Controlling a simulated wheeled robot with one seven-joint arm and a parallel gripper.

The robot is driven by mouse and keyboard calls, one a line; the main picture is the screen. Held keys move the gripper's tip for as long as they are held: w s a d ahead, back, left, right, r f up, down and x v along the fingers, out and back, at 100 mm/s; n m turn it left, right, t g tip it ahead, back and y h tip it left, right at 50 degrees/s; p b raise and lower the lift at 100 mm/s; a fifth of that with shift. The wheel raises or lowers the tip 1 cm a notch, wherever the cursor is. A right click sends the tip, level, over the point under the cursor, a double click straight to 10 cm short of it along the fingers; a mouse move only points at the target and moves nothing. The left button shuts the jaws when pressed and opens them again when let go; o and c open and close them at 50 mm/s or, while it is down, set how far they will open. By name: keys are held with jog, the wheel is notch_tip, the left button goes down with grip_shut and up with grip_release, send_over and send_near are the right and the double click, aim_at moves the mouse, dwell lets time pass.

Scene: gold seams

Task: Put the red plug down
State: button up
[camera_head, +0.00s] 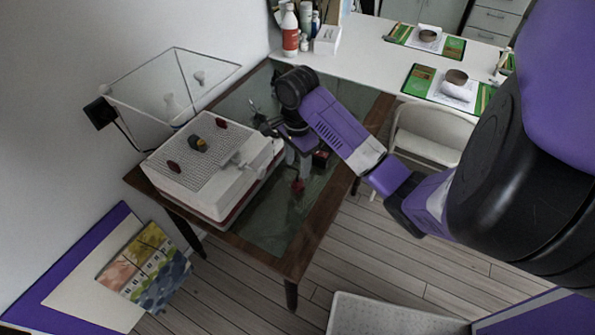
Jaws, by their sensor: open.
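A small bright red piece, which looks like the red plug (297,185), shows at the glass-topped table (283,235), just below my gripper (297,172). My gripper points down over the right part of the glass, and its jaws are open. The fingertips are small and dark here, so I cannot tell whether they touch the red piece. I also cannot tell whether the piece is upright or tilted.
A white box with a perforated top (200,165) fills the table's left side, with dark red knobs on it. A clear case (172,85) stands behind it. A small dark box (321,156) sits right of my gripper. Bare glass lies toward the front.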

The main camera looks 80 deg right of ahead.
notch_tip(320, 180, up, 5)
jog(key=p, duration=0.2)
jog(key=shift+r+p, duration=0.1)
jog(key=shift+p, duration=0.2)
jog(key=shift+s, duration=0.1)
dwell(0.3)
